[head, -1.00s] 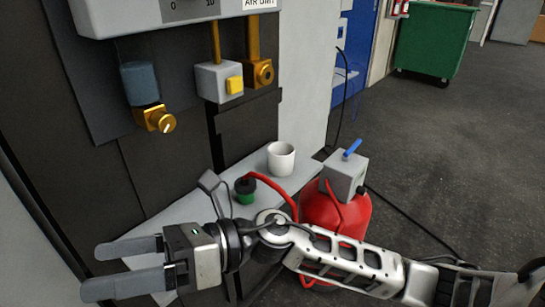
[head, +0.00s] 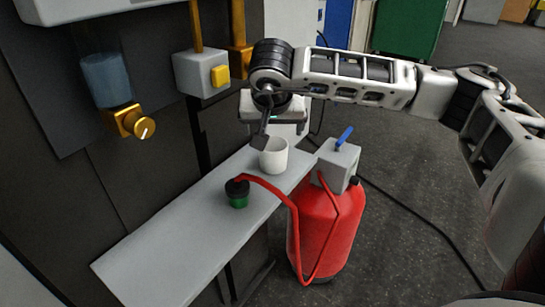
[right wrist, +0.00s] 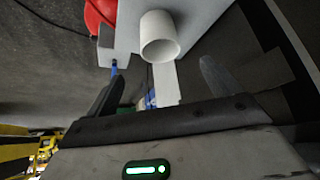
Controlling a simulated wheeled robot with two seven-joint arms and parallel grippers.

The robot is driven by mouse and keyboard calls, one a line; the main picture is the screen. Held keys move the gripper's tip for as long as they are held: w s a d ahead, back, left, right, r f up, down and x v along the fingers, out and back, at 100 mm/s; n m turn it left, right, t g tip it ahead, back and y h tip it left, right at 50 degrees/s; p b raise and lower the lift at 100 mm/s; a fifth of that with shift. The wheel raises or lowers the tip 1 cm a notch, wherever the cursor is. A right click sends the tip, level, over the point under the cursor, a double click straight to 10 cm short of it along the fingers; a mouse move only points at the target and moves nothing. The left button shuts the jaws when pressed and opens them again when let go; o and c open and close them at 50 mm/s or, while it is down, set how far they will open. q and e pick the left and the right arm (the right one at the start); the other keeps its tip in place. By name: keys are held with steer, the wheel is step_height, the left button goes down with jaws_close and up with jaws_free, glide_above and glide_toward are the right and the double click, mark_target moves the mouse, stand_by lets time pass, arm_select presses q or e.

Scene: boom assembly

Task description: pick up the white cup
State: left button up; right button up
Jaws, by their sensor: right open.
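The white cup (head: 273,156) stands upright on the far end of a narrow grey shelf. In the right wrist view the cup (right wrist: 160,37) shows its open mouth, ahead of the fingers and roughly between their lines. My right gripper (head: 277,118) is at the far end of the shelf, just above and behind the cup in the head view, its fingers largely hidden there. In the right wrist view the right gripper (right wrist: 162,72) is open, with one dark finger on each side and nothing between them. My left gripper is in neither view.
A green and black fitting (head: 238,193) stands on the shelf (head: 170,250) near the cup, with a red hose running to a red tank (head: 325,232). A grey box with a yellow button (head: 203,73) hangs above. The shelf's near part is clear.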

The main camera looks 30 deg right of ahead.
glide_toward(273, 145)
steer(key=shift+s+a+f, duration=0.15)
steer(key=shift+f, duration=0.4)
steer(key=shift+s+a+f, duration=0.1)
steer(key=shift+f, duration=0.4)
steer(key=x, duration=0.5)
steer(key=shift+w+d, duration=0.1)
steer(key=shift+d, duration=0.1)
steer(key=c, duration=1)
